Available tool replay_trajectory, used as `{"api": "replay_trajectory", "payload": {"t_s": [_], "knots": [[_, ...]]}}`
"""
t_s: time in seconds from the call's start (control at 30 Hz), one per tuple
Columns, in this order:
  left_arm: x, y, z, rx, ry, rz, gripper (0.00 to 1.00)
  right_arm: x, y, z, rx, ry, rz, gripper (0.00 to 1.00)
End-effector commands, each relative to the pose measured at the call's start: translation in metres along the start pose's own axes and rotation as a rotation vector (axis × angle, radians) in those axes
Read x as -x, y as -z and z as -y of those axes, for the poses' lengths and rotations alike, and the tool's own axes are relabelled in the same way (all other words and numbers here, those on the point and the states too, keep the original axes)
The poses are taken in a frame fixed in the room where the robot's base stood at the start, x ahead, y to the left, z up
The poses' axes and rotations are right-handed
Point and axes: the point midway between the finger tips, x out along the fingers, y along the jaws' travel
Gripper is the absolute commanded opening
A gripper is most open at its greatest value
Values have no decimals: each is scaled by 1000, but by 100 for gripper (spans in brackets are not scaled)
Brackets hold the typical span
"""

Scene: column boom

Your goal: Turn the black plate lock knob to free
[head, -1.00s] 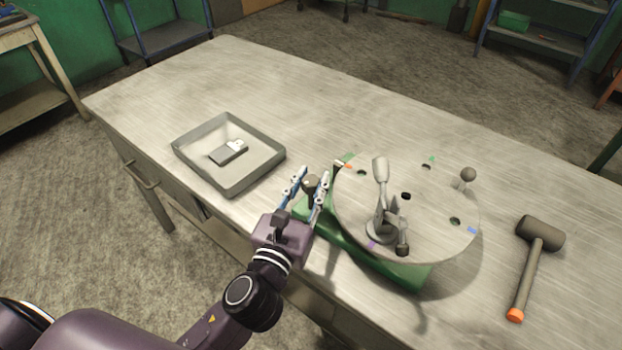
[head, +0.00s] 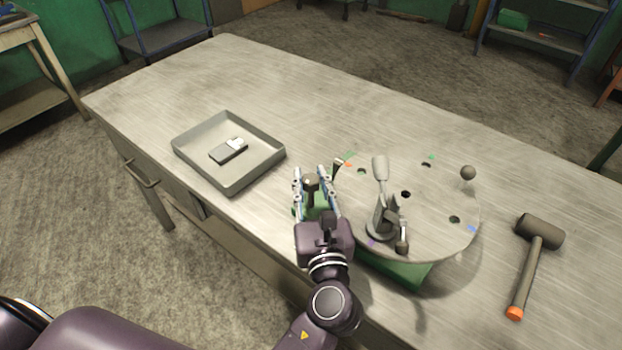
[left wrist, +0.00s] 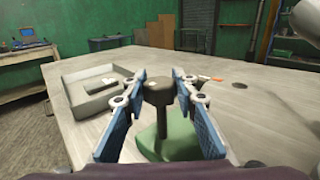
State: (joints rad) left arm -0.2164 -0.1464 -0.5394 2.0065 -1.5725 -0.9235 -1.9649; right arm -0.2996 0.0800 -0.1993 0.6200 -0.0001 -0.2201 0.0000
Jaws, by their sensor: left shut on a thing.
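The black plate lock knob (head: 311,183) stands on the green base (head: 405,273), beside the left edge of the round grey plate (head: 440,205). My left gripper (head: 311,174) has its blue-padded fingers on either side of the knob and is shut on it. In the left wrist view the dark knob (left wrist: 158,93) sits between the fingers (left wrist: 160,76), above a green part of the base (left wrist: 175,138). The exact contact of the pads is hard to see. My right gripper is not in view.
The plate carries a grey toggle clamp (head: 381,205) and coloured marks. A small ball-topped handle (head: 468,173) is at its far right. A grey tray (head: 230,185) with a small block (head: 228,152) lies left. A mallet (head: 528,275) lies right. The back of the table is clear.

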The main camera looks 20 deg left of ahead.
Motion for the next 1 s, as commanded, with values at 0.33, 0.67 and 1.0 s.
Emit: {"api": "replay_trajectory", "payload": {"t_s": [0.33, 0.67, 1.0], "knots": [[0, 2, -1, -1, -2, -3, 30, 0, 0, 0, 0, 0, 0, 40], [0, 1, 0, -1, -1, -1, 44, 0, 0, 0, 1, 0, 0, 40], [34, 2, 0, 0, 1, -5, 44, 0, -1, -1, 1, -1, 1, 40]]}}
